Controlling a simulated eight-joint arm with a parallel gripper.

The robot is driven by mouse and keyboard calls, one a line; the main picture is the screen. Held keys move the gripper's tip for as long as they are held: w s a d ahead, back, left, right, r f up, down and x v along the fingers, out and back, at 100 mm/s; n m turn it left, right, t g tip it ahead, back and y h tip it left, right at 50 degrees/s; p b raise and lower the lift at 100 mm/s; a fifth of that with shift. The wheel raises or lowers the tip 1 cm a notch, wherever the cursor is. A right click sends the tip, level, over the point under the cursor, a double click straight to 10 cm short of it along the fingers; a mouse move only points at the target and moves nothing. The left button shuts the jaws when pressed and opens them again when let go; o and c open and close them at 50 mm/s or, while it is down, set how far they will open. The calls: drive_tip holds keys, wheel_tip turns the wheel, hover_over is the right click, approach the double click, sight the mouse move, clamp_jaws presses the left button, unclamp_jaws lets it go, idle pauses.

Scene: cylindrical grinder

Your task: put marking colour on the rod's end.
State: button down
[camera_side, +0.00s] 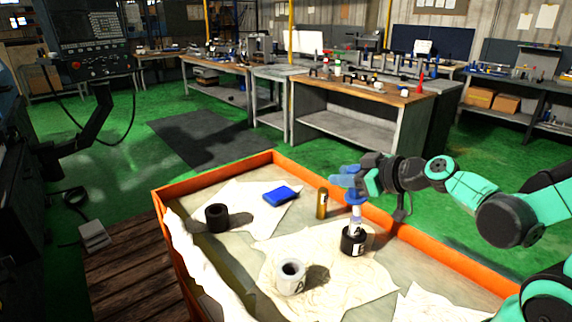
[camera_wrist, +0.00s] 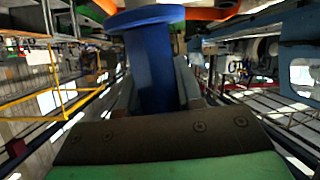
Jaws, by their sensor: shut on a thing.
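My gripper (camera_side: 350,184) is at the right of the tray in the side view, shut on a blue-topped applicator (camera_side: 356,200). The applicator is upright, and its pale lower part goes down to the mouth of a black jar (camera_side: 353,242) with a white label. I cannot tell how deep its tip sits in the jar. In the wrist view the applicator's blue handle (camera_wrist: 152,65), with a wide round flange, fills the space between my fingers. A brass-coloured rod (camera_side: 322,203) stands upright left of my gripper. The gripper does not touch it.
The tray has an orange rim (camera_side: 225,170) and cloths inside. A pale grey cup (camera_side: 291,277) stands in front, left of the jar. A black ring-shaped part (camera_side: 217,218) and a blue pad (camera_side: 281,196) lie to the left. The tray's middle has bare room.

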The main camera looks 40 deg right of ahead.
drive_tip(key=shift+f, duration=0.4)
idle(0.5)
drive_tip(key=shift+s+a, duration=0.1)
drive_tip(key=shift+s, duration=0.15)
drive_tip(key=shift+w+d, duration=0.25)
drive_tip(key=shift+w, duration=0.25)
drive_tip(key=shift+s+a, duration=0.25)
drive_tip(key=shift+s, duration=0.25)
drive_tip(key=shift+w, duration=0.1)
